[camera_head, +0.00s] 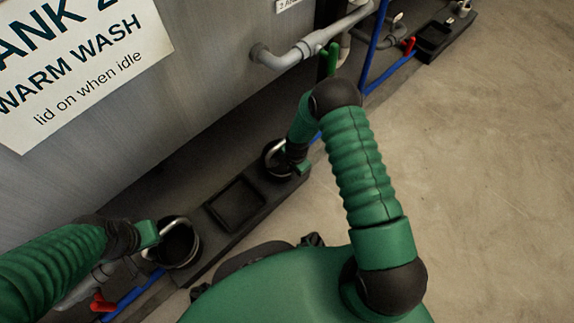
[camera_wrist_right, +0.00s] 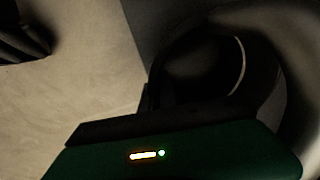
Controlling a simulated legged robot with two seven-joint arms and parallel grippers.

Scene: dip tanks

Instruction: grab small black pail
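Two black pails with pale metal handles stand low beside the tank. The one at the upper right, the small black pail (camera_head: 270,158), looks smaller, though it is also farther off. My right gripper (camera_head: 300,166) is at its right rim and partly hides it. In the right wrist view the dark round pail (camera_wrist_right: 195,70) is close in front of the gripper, with a blurred pale curve at the right. The other pail (camera_head: 183,246) is at the lower left, with my left gripper (camera_head: 150,234) at its handle. I cannot tell whether either gripper has closed on anything.
A black tray strip (camera_head: 215,239) runs along the tank base, with a square recess between the pails. The grey tank wall (camera_head: 215,75), a grey pipe (camera_head: 300,52) and a blue pipe (camera_head: 374,45) are close by. The concrete floor (camera_head: 480,170) at right is clear.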

